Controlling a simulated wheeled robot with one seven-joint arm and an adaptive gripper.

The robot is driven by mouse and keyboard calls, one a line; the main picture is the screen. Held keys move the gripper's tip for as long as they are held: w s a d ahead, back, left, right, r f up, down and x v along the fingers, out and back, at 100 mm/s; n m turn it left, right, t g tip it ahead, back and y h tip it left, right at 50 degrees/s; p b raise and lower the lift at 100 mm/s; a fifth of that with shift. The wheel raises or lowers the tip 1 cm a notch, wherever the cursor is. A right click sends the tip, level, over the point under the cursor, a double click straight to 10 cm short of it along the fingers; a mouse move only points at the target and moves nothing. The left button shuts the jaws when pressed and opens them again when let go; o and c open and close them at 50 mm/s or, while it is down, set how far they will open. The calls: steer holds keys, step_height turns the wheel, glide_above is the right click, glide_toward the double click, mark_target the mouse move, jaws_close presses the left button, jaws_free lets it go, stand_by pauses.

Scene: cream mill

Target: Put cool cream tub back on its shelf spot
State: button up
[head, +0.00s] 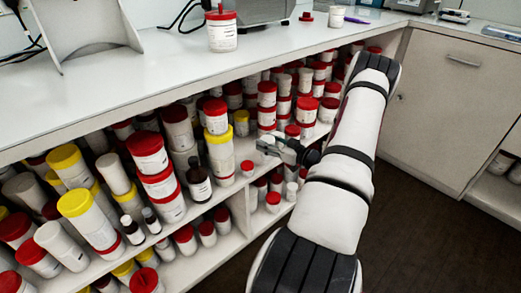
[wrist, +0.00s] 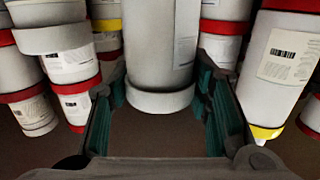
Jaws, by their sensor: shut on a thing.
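My gripper (head: 291,151) is at the front of the under-counter shelf, among the packed tubs. In the wrist view my gripper (wrist: 160,88) has a dark green-padded finger on each side of a white tub (wrist: 160,45) and is shut on it. The tub's label is only partly visible, too small to read, so I cannot tell from the print that it is the cool cream tub. In the head view the held tub (head: 268,145) shows as a small pale shape at the fingertips, hard to tell from the tubs behind.
Red- and yellow-lidded tubs crowd the shelf (head: 240,181), with brown bottles (head: 199,182) to the left. In the wrist view, tubs stand close on both sides, including a white tub (wrist: 285,60) at right. A red-lidded tub (head: 222,30) stands on the counter (head: 150,75).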

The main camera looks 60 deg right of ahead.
steer(key=shift+w, duration=0.5)
steer(key=shift+w+f+b, duration=0.55)
steer(key=shift+f+b, duration=0.1)
steer(key=shift+f, duration=0.3)
steer(key=shift+w+f+b, duration=0.55)
steer(key=shift+f+b, duration=0.05)
steer(key=shift+f, duration=0.3)
steer(key=shift+f, duration=0.1)
steer(key=o, duration=1)
steer(key=shift+f, duration=0.1)
steer(key=shift+o, duration=0.2)
